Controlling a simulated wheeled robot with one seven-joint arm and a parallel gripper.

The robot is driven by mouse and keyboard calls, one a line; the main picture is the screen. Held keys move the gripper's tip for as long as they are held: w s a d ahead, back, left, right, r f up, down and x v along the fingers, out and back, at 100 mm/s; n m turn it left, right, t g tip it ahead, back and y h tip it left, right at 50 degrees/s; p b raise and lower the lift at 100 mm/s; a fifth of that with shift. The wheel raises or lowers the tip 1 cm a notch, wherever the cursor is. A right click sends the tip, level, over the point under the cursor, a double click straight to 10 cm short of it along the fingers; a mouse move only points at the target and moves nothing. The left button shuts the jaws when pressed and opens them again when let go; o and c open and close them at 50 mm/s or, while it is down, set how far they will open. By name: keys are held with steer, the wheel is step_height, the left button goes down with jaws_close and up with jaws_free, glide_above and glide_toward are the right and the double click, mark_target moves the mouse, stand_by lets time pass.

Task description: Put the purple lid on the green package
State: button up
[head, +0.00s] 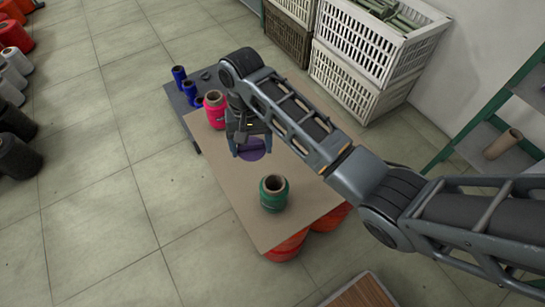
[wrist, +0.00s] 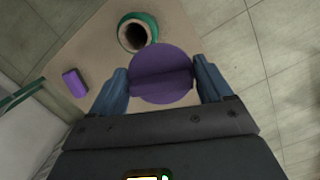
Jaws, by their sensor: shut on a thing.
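The purple lid (wrist: 161,75) is a flat round disc held between the two blue fingers of my gripper (wrist: 163,80). In the head view the purple lid (head: 252,149) shows below my gripper (head: 251,152), over the brown board. The green package (head: 273,193) is a green spool with a hollow core, upright on the board, nearer the front than my gripper. In the wrist view the green package (wrist: 138,33) is just beyond the lid. Its top is uncovered, and the lid is apart from it. The gap under the lid is hard to tell.
The brown board (head: 230,190) has bare room around the green package. A pink spool (head: 215,108) stands behind my gripper, with blue spools (head: 188,88) farther back. A small purple block (wrist: 75,82) lies on the board in the wrist view. Orange-red spools (head: 288,248) are under the board.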

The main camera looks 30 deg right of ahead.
steer(key=s+d+f+m, duration=0.1)
steer(key=s+d+f, duration=0.1)
steer(key=f, duration=0.3)
steer(key=s+d+f+m, duration=0.1)
steer(key=s+f, duration=0.1)
steer(key=f, duration=0.3)
steer(key=shift+s+d+m, duration=0.3)
steer(key=shift+s+d, duration=0.05)
steer(key=shift+d, duration=0.05)
steer(key=shift+s+f, duration=0.1)
steer(key=shift+s, duration=0.05)
steer(key=shift+f, duration=0.2)
stand_by(0.4)
steer(key=shift+f+b, duration=1.05)
steer(key=shift+f, duration=0.85)
steer(key=o, duration=0.9)
